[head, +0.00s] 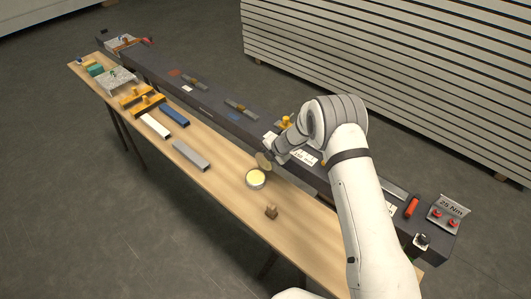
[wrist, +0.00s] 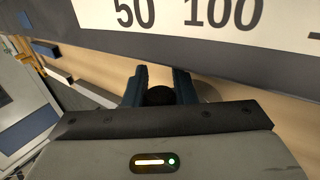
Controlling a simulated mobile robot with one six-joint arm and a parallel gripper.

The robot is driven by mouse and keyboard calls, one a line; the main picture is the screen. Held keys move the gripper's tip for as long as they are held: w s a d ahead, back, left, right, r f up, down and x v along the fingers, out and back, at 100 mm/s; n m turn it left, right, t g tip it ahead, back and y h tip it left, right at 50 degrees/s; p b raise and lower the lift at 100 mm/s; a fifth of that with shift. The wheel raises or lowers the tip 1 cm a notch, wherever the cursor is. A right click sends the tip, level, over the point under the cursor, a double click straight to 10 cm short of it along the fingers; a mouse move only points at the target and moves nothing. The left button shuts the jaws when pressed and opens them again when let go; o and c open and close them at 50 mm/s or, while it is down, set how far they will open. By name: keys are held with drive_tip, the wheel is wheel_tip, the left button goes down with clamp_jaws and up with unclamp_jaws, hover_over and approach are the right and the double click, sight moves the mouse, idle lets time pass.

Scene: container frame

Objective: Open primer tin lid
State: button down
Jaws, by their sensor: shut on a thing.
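The primer tin (head: 256,182) is a small round silver tin with pale yellow contents, standing on the wooden bench. Its round tan lid (head: 264,161) stands steeply tilted at the tin's far edge, so the tin's mouth is uncovered. I cannot tell whether the lid still touches the rim. My gripper (head: 270,149) is just behind the lid. In the wrist view its two dark fingers (wrist: 160,82) are shut on a dark round knob (wrist: 160,95), which seems to belong to the lid.
A long dark beam (head: 215,103) with a white scale label (head: 304,157) runs behind the tin. Grey (head: 189,156), white (head: 155,126) and blue bars (head: 174,116) lie left. Bare bench (head: 222,190) surrounds the tin.

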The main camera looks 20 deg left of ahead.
drive_tip(key=shift+w+a+r, duration=0.1)
drive_tip(key=shift+w+r, duration=0.2)
drive_tip(key=c, duration=1.6)
unclamp_jaws()
drive_tip(key=o, duration=0.4)
drive_tip(key=shift+s+f, duration=0.1)
drive_tip(key=shift+f, duration=0.1)
drive_tip(key=b+v, duration=0.1)
drive_tip(key=v, duration=0.7)
drive_tip(key=shift+b, duration=0.3)
